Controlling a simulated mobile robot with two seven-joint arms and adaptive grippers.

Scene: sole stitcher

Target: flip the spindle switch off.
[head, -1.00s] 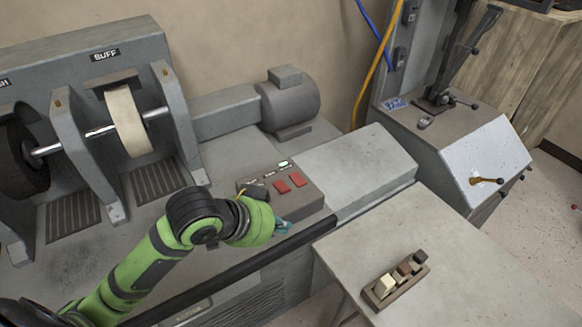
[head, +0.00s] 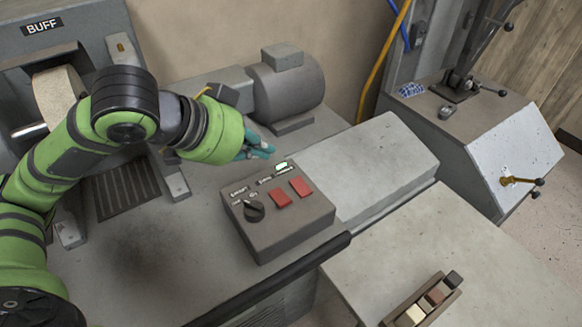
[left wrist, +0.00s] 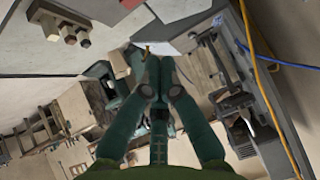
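The control box (head: 290,236) sits on the machine's bench in the head view. The small labels are too blurred to tell which control is the spindle switch. My left gripper (head: 262,150) is behind the box's far edge, apart from the switches and knob. In the left wrist view its teal fingers (left wrist: 151,58) come together with nothing seen between them. My right gripper is not in view.
The buffing wheel (head: 58,97) is at the left, partly behind my left arm. A grey motor (head: 286,88) stands behind the box. A raised grey cover (head: 375,165) lies right of it. A small tray of blocks (head: 403,308) is on the front table.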

